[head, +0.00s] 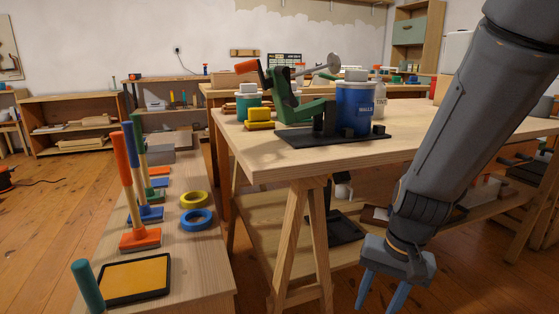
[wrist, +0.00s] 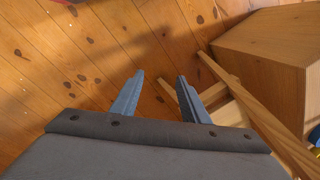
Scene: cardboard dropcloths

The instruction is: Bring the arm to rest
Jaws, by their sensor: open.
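My gripper (head: 383,292) hangs at the lower right of the head view, at the end of my grey arm, with its blue fingers pointing down. It is in front of the right part of the wooden workbench (head: 262,168), below the height of its top. In the wrist view my gripper (wrist: 157,92) shows two blue fingers spread apart with nothing between them. Beyond them are the plank floor (wrist: 60,80) and a wooden trestle leg (wrist: 250,105).
A low bench (head: 190,270) at the left holds upright-handled tools, a blue ring (head: 197,220), a yellow ring (head: 194,200) and a yellow pad (head: 135,280). The workbench carries a green clamp-like device (head: 300,108) and a blue can (head: 354,108). Open floor lies at far left.

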